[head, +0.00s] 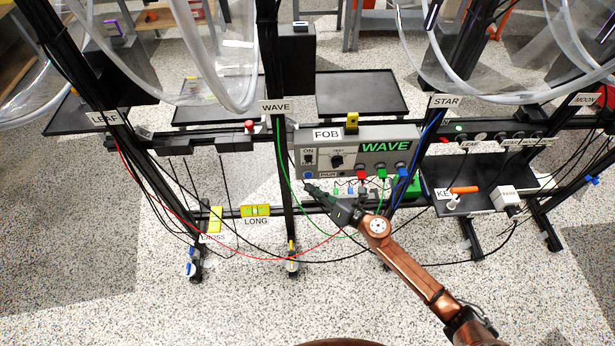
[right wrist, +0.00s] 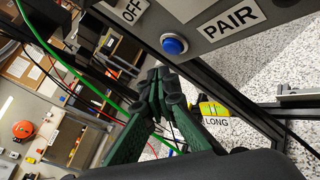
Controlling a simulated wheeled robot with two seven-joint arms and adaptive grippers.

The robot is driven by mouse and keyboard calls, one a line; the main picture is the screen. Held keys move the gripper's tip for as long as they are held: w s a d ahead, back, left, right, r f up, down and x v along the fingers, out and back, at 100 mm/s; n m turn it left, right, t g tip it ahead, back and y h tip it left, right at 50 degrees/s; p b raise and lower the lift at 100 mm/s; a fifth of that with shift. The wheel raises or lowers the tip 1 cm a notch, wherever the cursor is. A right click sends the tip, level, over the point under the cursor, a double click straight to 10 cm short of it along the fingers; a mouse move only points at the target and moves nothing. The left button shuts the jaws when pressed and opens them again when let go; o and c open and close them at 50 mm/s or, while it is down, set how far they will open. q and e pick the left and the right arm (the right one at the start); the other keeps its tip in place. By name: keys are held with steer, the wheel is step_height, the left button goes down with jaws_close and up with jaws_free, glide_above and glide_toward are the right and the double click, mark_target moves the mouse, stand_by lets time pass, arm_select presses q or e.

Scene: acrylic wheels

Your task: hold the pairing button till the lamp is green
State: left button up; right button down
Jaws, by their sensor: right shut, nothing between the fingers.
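The blue pairing button (right wrist: 173,45) sits beside the PAIR label (right wrist: 232,18) on the grey panel. In the head view the button (head: 308,176) is at the panel's lower left corner. My right gripper (right wrist: 168,82) is shut and empty, its tips just below the button in the wrist view, apparently apart from it. In the head view the right gripper (head: 310,188) is just below the panel's lower left edge. I cannot tell which lamp belongs to the button. A small green spot (head: 459,128) shows on the right rail. My left gripper is out of view.
The grey panel (head: 400,133) carries a FOB label, a green WAVE sign, a knob and coloured plugs. Black posts (head: 277,70) and loose cables surround it; a green cable (right wrist: 85,77) runs close by my right gripper. A dark shelf (head: 480,195) stands right.

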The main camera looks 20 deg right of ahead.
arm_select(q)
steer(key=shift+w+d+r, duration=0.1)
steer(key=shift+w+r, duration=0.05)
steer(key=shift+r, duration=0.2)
arm_select(e)
steer(key=shift+w+d, duration=0.15)
steer(key=shift+w, duration=0.35)
steer(key=shift+w, duration=0.1)
stand_by(0.7)
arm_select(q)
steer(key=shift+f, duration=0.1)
arm_select(e)
steer(key=shift+w+d, duration=0.15)
steer(key=shift+w, duration=0.15)
arm_select(q)
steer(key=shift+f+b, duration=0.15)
steer(key=shift+b, duration=0.15)
arm_select(e)
steer(key=shift+w+d+r, duration=0.1)
steer(key=shift+w+d, duration=0.05)
steer(key=shift+w, duration=0.35)
stand_by(1.7)
steer(key=shift+s, duration=0.1)
stand_by(1.7)
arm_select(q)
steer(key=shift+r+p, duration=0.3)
arm_select(e)
steer(key=shift+s+a, duration=0.3)
steer(key=shift+s, duration=0.55)
